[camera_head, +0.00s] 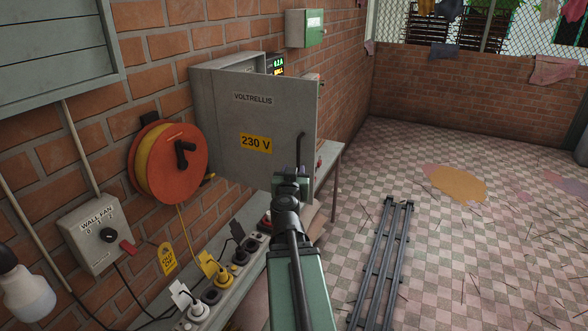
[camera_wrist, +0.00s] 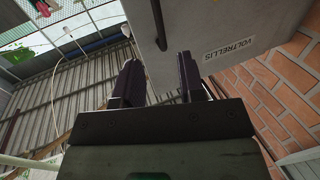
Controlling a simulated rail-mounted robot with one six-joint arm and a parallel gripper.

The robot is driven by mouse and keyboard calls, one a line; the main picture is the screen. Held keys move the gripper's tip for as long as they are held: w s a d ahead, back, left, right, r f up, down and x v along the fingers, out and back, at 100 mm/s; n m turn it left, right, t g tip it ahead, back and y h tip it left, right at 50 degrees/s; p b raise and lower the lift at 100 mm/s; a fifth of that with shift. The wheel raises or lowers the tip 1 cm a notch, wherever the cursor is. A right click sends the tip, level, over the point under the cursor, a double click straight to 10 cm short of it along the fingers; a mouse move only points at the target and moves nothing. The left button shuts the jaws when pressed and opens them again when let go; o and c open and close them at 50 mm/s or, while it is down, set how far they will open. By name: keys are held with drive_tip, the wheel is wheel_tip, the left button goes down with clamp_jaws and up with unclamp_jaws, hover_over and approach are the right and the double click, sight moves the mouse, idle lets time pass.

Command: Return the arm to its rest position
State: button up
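My gripper (camera_head: 291,172) is in front of the open grey cabinet door (camera_head: 225,115), which carries the labels VOLTRELLIS and 230 V. The door's dark bar handle (camera_head: 301,150) stands just behind and above the fingers in the head view. In the wrist view my gripper (camera_wrist: 161,82) shows two dark fingers standing apart with nothing between them. The door (camera_wrist: 265,25) fills the upper right there, and its handle (camera_wrist: 158,22) lies beyond the fingertips, apart from them. My green arm reaches up from the bottom of the head view.
An orange cable reel (camera_head: 180,160) and a wall fan switch (camera_head: 95,230) are on the brick wall at left. A power strip with several plugs (camera_head: 225,278) runs along the bench below. Dark rails (camera_head: 385,260) lie on the tiled floor at right, where the floor is mostly open.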

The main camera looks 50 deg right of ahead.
drive_tip(key=shift+w+d, duration=0.1)
drive_tip(key=shift+d, duration=0.1)
drive_tip(key=w+a+f+n+t+y+b, duration=0.1)
drive_tip(key=w+a+f+n+t+y, duration=0.15)
drive_tip(key=w+a+f+y, duration=0.35)
drive_tip(key=w+a+f+n+t+y+b, duration=0.1)
drive_tip(key=w+a+f+n+t+y, duration=0.15)
drive_tip(key=a+y, duration=0.55)
drive_tip(key=s+a+f+n+g+b, duration=0.2)
drive_tip(key=a+f+g+b, duration=0.3)
drive_tip(key=a+f, duration=0.5)
drive_tip(key=s+a+f+n+g+y+b, duration=0.1)
drive_tip(key=s+a+f+n+g+b, duration=0.2)
drive_tip(key=a+f+g, duration=0.6)
drive_tip(key=a+f+n+b, duration=0.1)
drive_tip(key=a+f+b, duration=0.1)
drive_tip(key=a, duration=1)
drive_tip(key=shift+s+f+n, duration=0.15)
drive_tip(key=shift+s+n, duration=0.05)
drive_tip(key=shift+n, duration=0.2)
